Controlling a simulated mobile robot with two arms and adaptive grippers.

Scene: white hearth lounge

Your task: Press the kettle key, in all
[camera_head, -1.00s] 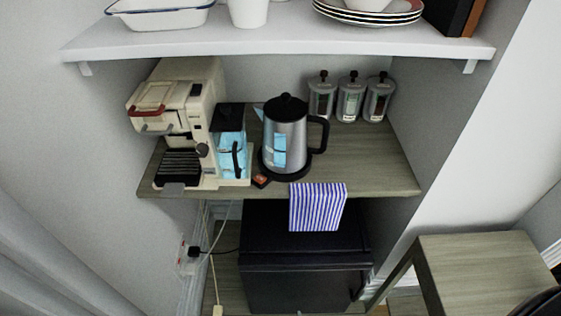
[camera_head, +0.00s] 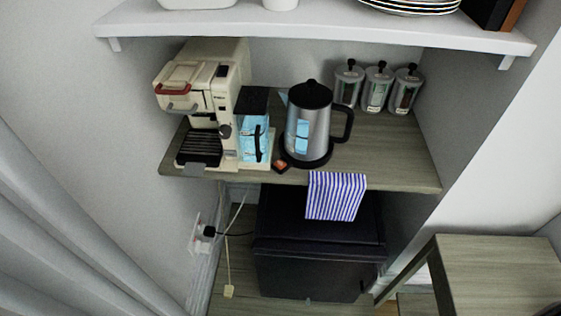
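The kettle (camera_head: 310,125) is silver with a black lid and handle. It stands upright on a black base on the wooden counter, its handle to the right. A small orange-red key (camera_head: 281,166) on a dark mount sits at the front left of the kettle base, near the counter's front edge. Whether it is pressed is too small to tell. Neither of my grippers shows in the head view.
A cream coffee machine (camera_head: 205,98) stands left of the kettle. Several jars (camera_head: 377,88) stand behind right. A striped towel (camera_head: 335,196) hangs over the counter (camera_head: 390,160) front. A white shelf (camera_head: 320,35) overhangs it. A black fridge (camera_head: 318,255) stands below, a wooden table (camera_head: 500,270) right.

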